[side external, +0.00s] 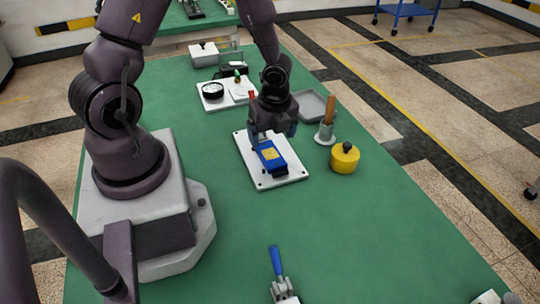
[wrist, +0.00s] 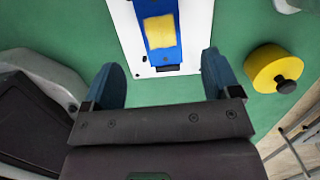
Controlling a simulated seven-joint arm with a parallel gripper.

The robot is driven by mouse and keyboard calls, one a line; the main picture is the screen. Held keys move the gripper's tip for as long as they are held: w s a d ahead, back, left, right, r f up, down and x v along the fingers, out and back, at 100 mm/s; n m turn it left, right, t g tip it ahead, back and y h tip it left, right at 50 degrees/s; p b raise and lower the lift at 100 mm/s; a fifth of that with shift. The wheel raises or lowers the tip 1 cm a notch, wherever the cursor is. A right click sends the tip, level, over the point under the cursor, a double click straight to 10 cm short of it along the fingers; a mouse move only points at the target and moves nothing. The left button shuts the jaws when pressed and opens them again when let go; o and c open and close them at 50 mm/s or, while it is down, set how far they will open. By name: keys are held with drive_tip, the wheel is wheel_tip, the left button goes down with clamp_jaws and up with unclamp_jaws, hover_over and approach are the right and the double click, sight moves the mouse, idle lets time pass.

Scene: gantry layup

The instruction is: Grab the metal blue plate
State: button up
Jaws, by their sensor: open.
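The blue metal plate (side external: 274,162) lies on a white board (side external: 288,180) on the green table, with a yellow patch on its top. In the wrist view the blue plate (wrist: 157,54) is at top centre, ahead of the fingers, and its far end is cut off by the frame. My gripper (side external: 272,137) is over the far end of the plate in the side view. In the wrist view my gripper (wrist: 166,80) has its two fingers wide apart with nothing between them. Whether the fingers touch the plate or board cannot be told.
A yellow cylinder with a black knob (side external: 345,158) stands right of the board. Behind it are a wooden-handled tool on a stand (side external: 327,125) and a grey tray (side external: 313,106). A blue-handled tool (side external: 276,262) lies near the front. The table between is clear.

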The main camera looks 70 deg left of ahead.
sight(270, 154)
drive_tip(key=shift+a+f, duration=0.15)
drive_tip(key=shift+f, duration=0.95)
drive_tip(key=shift+a+f, duration=0.2)
drive_tip(key=shift+f, duration=0.9)
drive_tip(key=shift+a+f, duration=0.15)
drive_tip(key=shift+f, duration=0.95)
drive_tip(key=c, duration=1.1)
